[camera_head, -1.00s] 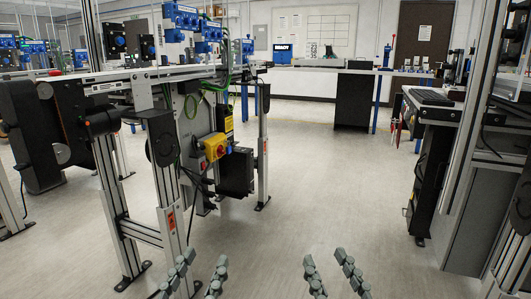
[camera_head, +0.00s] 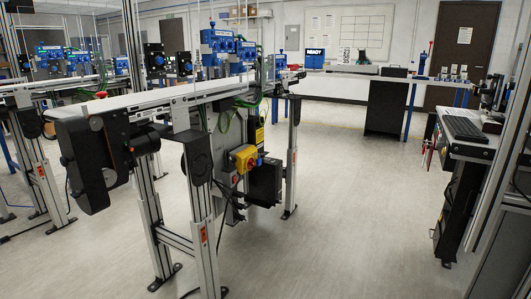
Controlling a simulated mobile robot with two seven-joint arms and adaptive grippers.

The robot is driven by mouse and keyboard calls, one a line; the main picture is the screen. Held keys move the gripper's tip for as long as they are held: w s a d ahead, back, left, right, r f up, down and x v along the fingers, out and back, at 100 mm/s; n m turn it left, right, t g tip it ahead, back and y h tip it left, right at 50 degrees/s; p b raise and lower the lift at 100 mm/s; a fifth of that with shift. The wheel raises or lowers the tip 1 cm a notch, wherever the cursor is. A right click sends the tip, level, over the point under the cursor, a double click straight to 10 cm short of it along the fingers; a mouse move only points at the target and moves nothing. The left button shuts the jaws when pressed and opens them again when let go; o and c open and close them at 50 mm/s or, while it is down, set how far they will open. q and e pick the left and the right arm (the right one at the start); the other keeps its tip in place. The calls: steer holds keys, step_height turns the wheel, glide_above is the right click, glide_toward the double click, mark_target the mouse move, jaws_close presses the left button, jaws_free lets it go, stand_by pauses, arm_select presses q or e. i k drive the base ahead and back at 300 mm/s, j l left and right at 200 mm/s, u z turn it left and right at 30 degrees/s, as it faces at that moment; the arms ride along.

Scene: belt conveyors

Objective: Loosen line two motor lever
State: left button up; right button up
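A belt conveyor (camera_head: 150,98) on aluminium legs stands left of centre. At its near end hang a black drive housing (camera_head: 82,165) and a black cylindrical motor-like part (camera_head: 143,138). Under the belt is a yellow box with a red rotary switch (camera_head: 243,158), next to a black box (camera_head: 266,183). I cannot make out a motor lever, nor which conveyor is line two. Neither of my grippers shows in the head view.
A second conveyor (camera_head: 30,85) stands at the far left. A workstation with a keyboard (camera_head: 463,128) stands at the right, with a dark cabinet (camera_head: 386,108) at the back. The floor (camera_head: 345,205) between conveyor and workstation is clear.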

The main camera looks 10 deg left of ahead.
mark_target(131, 148)
steer(key=u, duration=1.35)
steer(key=i+l, duration=0.1)
steer(key=l, duration=0.25)
steer(key=i+l, duration=0.15)
steer(key=l, duration=0.2)
steer(key=i+l, duration=0.1)
steer(key=l, duration=0.25)
steer(key=i+l+z, duration=0.1)
steer(key=l, duration=0.25)
steer(key=i+l, duration=0.15)
steer(key=l, duration=0.2)
